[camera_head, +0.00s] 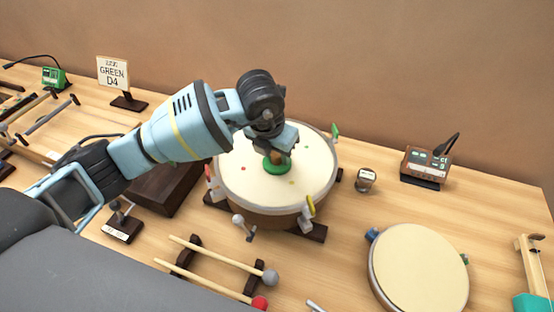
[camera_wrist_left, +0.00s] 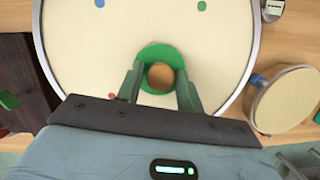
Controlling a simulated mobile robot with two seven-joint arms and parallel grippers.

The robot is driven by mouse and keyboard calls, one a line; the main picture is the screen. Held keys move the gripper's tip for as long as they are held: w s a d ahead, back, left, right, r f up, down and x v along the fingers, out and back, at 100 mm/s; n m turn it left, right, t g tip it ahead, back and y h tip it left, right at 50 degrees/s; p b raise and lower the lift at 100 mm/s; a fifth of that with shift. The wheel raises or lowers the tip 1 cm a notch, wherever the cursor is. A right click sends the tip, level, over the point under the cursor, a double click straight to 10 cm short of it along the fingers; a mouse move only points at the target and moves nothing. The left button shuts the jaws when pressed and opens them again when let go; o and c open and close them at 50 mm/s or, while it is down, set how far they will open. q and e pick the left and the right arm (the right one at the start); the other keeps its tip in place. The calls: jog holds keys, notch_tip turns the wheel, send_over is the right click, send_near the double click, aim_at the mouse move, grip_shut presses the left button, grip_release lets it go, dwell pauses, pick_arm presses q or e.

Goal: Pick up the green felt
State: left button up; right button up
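The green felt (camera_head: 267,168) is a round green piece with a brown middle, on the cream skin of the large drum (camera_head: 240,185). In the left wrist view the felt (camera_wrist_left: 160,50) shows as a green ring around a brown round centre. My left gripper (camera_head: 280,152) is over the felt, pointing down. In the head view the gripper hides part of the felt. My right gripper is in neither view.
Coloured pegs stand around the drum rim. A sign reading GREEN D4 (camera_head: 113,73) stands at the back left. Mallets (camera_head: 222,258) lie on a rack in front. A smaller drum (camera_head: 418,265), a small jar (camera_head: 366,180) and a meter box (camera_head: 426,164) are to the right.

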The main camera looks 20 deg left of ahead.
aim_at(276, 154)
pick_arm(q)
jog(key=c, duration=0.6)
notch_tip(276, 154, up, 10)
jog(key=shift+f, duration=0.1)
